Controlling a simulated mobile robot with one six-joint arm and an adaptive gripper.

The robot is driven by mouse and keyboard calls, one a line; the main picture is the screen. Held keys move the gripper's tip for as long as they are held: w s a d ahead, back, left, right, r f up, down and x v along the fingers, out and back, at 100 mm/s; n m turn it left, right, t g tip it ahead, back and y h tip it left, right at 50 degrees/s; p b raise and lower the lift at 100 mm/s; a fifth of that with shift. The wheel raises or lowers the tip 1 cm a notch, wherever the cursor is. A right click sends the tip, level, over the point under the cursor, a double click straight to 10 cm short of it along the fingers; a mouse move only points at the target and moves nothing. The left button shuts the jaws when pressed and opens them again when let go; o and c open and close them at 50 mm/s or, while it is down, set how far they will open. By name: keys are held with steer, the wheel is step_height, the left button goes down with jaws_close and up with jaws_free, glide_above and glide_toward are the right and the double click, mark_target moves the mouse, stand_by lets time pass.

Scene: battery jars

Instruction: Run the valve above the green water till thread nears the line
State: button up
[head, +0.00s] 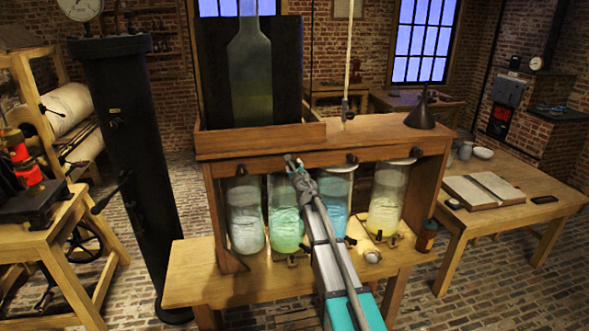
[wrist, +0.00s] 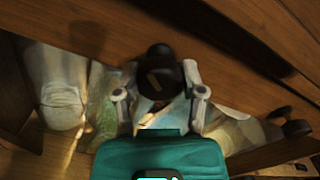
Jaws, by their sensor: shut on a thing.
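The glass jar of green water (head: 286,232) stands second from the left in the wooden stand; it also shows as a green patch in the wrist view (wrist: 101,98). My gripper (head: 292,164) reaches the front beam above this jar and hides the valve there in the head view. In the wrist view, my gripper (wrist: 160,93) has a finger on each side of a black round valve knob (wrist: 162,70) with a pale mark on its face, and is shut on it.
Jars of whitish (head: 245,220), blue (head: 335,208) and yellow (head: 386,205) water stand in the same stand. Other black valve knobs (head: 352,157) sit along the beam. A tall green-tinted bottle (head: 250,75) and a dark funnel (head: 422,112) stand on top.

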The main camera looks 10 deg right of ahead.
stand_by(0.3)
steer(key=m, duration=0.5)
steer(key=shift+m, duration=2.7)
steer(key=o, duration=1.3)
